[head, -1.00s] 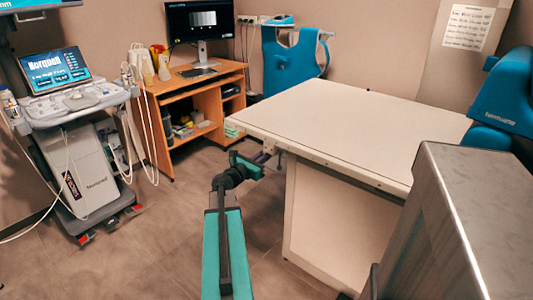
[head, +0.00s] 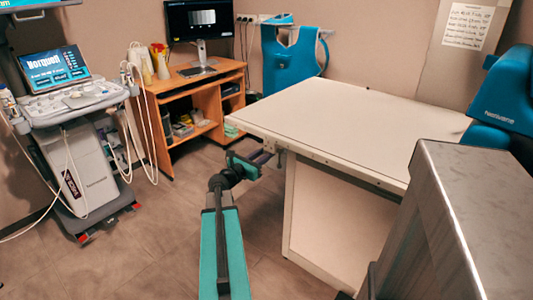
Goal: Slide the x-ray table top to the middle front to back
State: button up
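The x-ray table top (head: 350,125) is a flat pale slab on a white pedestal base (head: 330,220), right of centre in the head view. Its left end overhangs the base. A small dark fitting (head: 281,157) shows under its near edge, close to the left corner. My gripper (head: 268,156) is at this near edge by the fitting, at the end of my teal arm. The fingers are small and partly lost against the fitting. I cannot tell whether they are open or closed around it.
An ultrasound cart (head: 90,165) stands at the left. A wooden desk (head: 195,85) with a monitor (head: 203,20) stands behind. A blue apron (head: 292,60) hangs at the back wall. Floor (head: 180,220) is clear between cart and table. A blue machine part (head: 505,100) is at the right.

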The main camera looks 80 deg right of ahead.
jog(key=v, duration=1.2)
jog(key=shift+a, duration=0.25)
jog(key=shift+w, duration=0.15)
